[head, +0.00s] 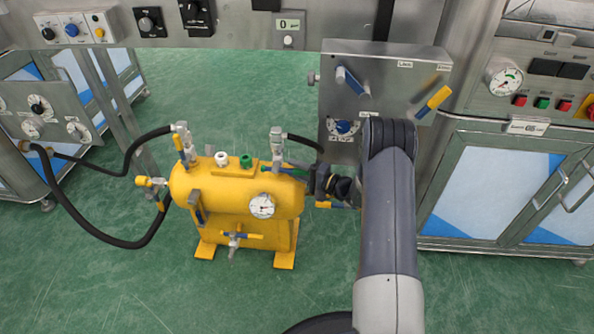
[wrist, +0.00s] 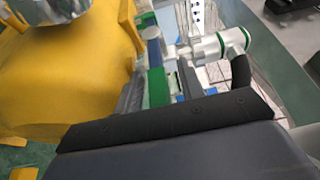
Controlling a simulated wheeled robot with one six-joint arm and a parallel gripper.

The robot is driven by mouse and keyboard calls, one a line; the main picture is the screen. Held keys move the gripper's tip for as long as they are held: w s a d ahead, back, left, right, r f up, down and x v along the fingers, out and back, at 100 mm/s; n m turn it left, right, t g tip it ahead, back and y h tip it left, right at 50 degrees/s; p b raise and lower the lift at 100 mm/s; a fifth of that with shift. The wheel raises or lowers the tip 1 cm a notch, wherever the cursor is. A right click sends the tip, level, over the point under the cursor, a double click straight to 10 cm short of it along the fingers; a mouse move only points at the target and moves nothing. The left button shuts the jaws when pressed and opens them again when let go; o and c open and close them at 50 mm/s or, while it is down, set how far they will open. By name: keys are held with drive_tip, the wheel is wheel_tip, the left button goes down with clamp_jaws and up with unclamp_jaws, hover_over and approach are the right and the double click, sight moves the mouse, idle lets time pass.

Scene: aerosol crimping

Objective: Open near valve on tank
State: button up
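The yellow tank (head: 236,190) stands on the floor left of my arm. Its top right valve, silver with a hose (head: 277,140), has a green and blue lever handle beside it. My gripper (head: 312,181) is low at the tank's right end, partly hidden by my arm. In the wrist view the yellow tank (wrist: 62,75) is on the left, and a green and blue handle (wrist: 157,88) lies between my two grey fingers (wrist: 162,88). The left finger is close against the handle; a gap shows on the right side. I cannot tell whether they touch. A silver valve body with green rings (wrist: 212,45) is just beyond.
A steel panel with levers (head: 385,75) stands behind my arm. Green floor is clear in front.

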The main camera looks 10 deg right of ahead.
clamp_jaws()
idle(0.4)
drive_tip(key=shift+r, duration=0.1)
